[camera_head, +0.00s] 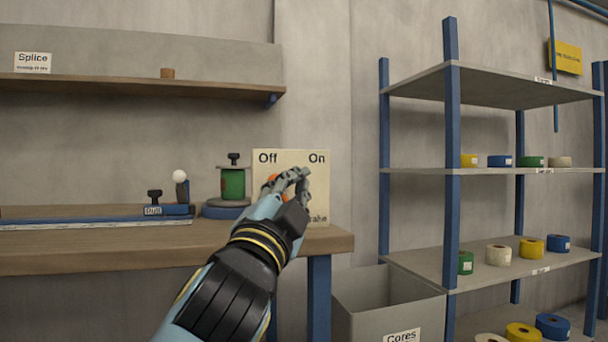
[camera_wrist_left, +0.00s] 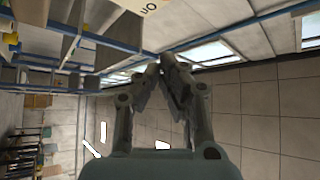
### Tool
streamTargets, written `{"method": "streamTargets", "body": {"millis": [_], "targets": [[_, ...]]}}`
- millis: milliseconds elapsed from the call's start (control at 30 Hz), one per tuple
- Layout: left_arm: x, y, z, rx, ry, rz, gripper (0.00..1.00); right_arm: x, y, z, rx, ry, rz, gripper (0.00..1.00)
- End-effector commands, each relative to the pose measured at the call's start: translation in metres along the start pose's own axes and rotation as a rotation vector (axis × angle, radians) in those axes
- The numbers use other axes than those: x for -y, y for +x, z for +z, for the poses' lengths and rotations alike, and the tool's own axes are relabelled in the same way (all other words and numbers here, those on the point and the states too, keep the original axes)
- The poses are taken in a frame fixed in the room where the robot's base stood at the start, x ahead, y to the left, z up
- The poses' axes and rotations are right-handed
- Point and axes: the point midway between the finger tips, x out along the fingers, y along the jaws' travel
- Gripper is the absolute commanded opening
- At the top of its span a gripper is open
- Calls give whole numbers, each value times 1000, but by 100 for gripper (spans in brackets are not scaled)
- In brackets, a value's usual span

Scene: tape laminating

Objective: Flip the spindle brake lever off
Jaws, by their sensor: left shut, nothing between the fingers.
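The brake panel (camera_head: 264,205) is a cream plate at the right end of the workbench, marked "Off" at upper left and "On" at upper right. The word "Brake" below is partly covered. An orange part (camera_head: 272,178), seemingly the lever's, shows behind my fingers on the "Off" side; the rest of the lever is hidden. My left gripper (camera_head: 303,173) is shut and empty, in front of the panel with its tips toward "On". I cannot tell whether it touches the lever. In the left wrist view the fingertips (camera_wrist_left: 168,62) meet, with a panel corner (camera_wrist_left: 141,5) at the top edge.
The workbench (camera_head: 120,255) holds a green roll (camera_head: 233,183) on a spindle and a blue rail (camera_head: 110,219) with a white-knobbed lever. A grey "Cores" bin (camera_head: 365,325) stands right of the bench, before a blue-post shelf rack (camera_head: 452,130) with tape rolls.

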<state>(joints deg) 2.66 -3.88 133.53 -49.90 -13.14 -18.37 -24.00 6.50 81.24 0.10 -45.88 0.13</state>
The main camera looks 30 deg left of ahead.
Motion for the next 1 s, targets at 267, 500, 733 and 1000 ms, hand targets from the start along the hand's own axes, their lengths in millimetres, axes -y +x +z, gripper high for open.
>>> {"method": "streamTargets", "body": {"millis": [267, 500, 733, 1000], "targets": [[-1, -22, 0, 1, -1, 0, 0, 2, -10, -10, -3, -2, -2, 50], [-1, -22, 0, 0, 0, -1, 0, 2, -11, -11, -4, -2, -2, 50], [-1, -22, 0, 0, 0, 0, 0, 2, -11, -11, -4, -1, -2, 50], [-55, -52, 32, 43, 33, 148, 0, 2, -10, -10, -3, -2, -2, 50]]}}
